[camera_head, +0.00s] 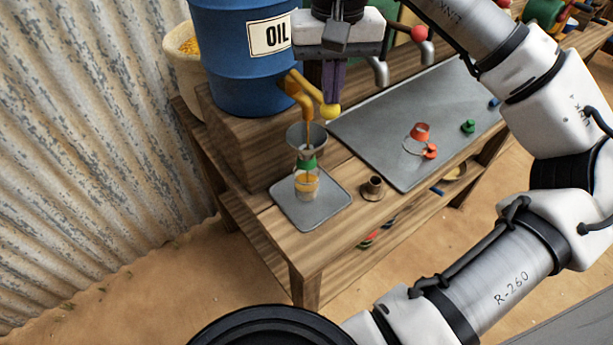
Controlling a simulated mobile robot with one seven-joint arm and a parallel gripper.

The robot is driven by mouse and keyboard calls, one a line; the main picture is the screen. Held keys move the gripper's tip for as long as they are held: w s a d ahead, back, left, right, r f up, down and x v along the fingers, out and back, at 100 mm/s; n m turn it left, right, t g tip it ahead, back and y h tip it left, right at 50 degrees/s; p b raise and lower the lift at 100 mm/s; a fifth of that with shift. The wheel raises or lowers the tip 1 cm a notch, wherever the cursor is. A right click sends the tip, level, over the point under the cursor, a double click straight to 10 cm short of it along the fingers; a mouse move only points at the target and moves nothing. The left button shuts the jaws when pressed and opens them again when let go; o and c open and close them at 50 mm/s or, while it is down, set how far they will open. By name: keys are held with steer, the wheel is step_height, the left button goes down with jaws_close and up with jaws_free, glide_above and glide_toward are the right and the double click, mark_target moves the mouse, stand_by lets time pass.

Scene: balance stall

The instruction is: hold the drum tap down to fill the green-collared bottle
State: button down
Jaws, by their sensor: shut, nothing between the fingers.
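The blue oil drum (240,55) stands on a wooden block at the back left. Its orange-yellow tap (300,88) points down, and a yellow knob (330,111) sits at the lever's end. My gripper (332,98) is shut and empty, its purple fingers pointing down with the tips at the knob, seemingly touching it. An amber stream runs from the tap into a grey funnel (306,144). The funnel stands in the green-collared bottle (306,188), which is upright on a metal tray (309,212). Amber liquid shows in the bottle; its exact level is hard to tell.
A small brown pot (373,188) stands right of the tray. A grey metal sheet (385,165) holds a red-collared clear item (420,132), a red cap (431,151) and a green cap (468,126). Other taps with red knobs (419,34) stand behind. My arm spans the right side.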

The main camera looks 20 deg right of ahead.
stand_by(0.3)
step_height(320, 180, up, 5)
steer(key=p, duration=0.4)
steer(key=shift+f, duration=0.3)
